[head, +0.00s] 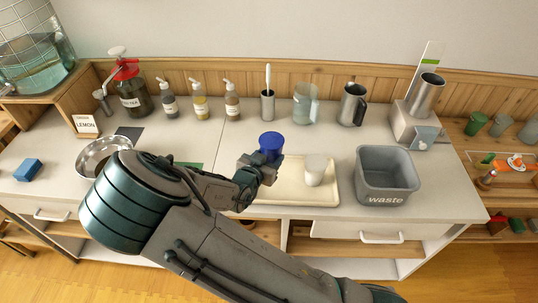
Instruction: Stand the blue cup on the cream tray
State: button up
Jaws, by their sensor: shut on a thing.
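The blue cup (271,144) is upright in the head view, above the back left part of the cream tray (292,195). My gripper (264,163) is shut on the blue cup and partly hides its lower part. I cannot tell whether the cup's base touches the tray. A white cup (316,170) stands on the tray to the right of my gripper.
A grey waste bin (387,174) stands right of the tray. A metal bowl (103,156) is at the left, partly behind my arm. A metal cup with a stirrer (267,105), a clear jug (304,104) and a steel jug (352,105) stand behind the tray.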

jog(key=shift+f+b, duration=3)
jog(key=shift+f, duration=0.85)
jog(key=shift+d+f+b, duration=0.1)
jog(key=shift+f+b, duration=0.35)
jog(key=shift+f, duration=0.15)
jog(key=o, duration=1.1)
jog(key=shift+s+r, duration=0.1)
jog(key=shift+p+v, duration=1.95)
jog(key=shift+v, duration=1.95)
